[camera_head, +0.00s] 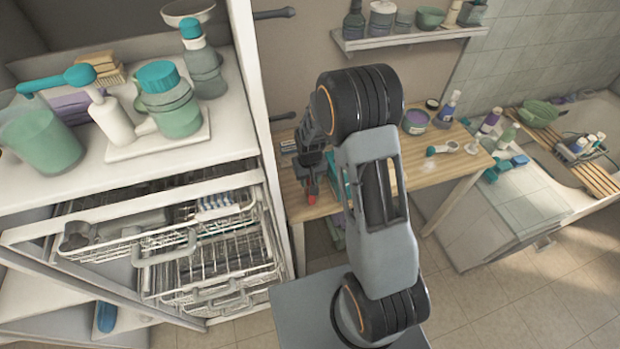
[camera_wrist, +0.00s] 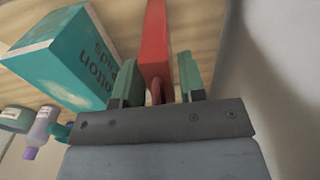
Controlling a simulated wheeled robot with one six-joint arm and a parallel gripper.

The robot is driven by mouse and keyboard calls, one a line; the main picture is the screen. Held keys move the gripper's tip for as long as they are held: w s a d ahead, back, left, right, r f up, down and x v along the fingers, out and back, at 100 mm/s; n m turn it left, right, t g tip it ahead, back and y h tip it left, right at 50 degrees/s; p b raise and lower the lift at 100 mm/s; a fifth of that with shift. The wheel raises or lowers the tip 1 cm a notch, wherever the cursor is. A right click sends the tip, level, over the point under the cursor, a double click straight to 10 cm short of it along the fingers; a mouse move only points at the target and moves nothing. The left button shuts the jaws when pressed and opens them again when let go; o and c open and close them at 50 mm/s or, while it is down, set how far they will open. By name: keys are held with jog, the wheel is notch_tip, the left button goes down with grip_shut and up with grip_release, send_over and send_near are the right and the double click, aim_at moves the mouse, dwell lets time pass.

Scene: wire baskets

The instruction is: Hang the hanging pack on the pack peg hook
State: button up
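A red flat piece, which I take to be the hanging pack (camera_wrist: 156,42), stands edge-on between the two green fingers of my gripper (camera_wrist: 158,72) in the wrist view. The fingers lie close along both its sides, and a small loop shows at its near end. In the head view my gripper (camera_head: 309,180) points down by the left end of the wooden table, with a bit of red (camera_head: 311,199) at its tip. Two dark pegs stick out of the wall, an upper one (camera_head: 275,14) and a lower one (camera_head: 283,116); I cannot tell which is the pack peg hook.
A teal box (camera_wrist: 72,58) stands left of my fingers, with bottles (camera_wrist: 42,125) beyond. A pale wall (camera_wrist: 270,70) is close on the right. The white cabinet (camera_head: 250,90) with pulled-out wire baskets (camera_head: 215,265) stands left of the wooden table (camera_head: 425,170). A wall shelf (camera_head: 410,36) holds jars.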

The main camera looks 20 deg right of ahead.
jog(key=shift+o, duration=1.2)
notch_tip(320, 180, up, 11)
jog(key=shift+r+b, duration=0.2)
jog(key=shift+b, duration=0.15)
jog(key=s+r+t, duration=0.4)
jog(key=s+r, duration=0.8)
jog(key=s, duration=0.5)
jog(key=shift+r, duration=0.4)
jog(key=shift+d, duration=0.1)
dwell(0.3)
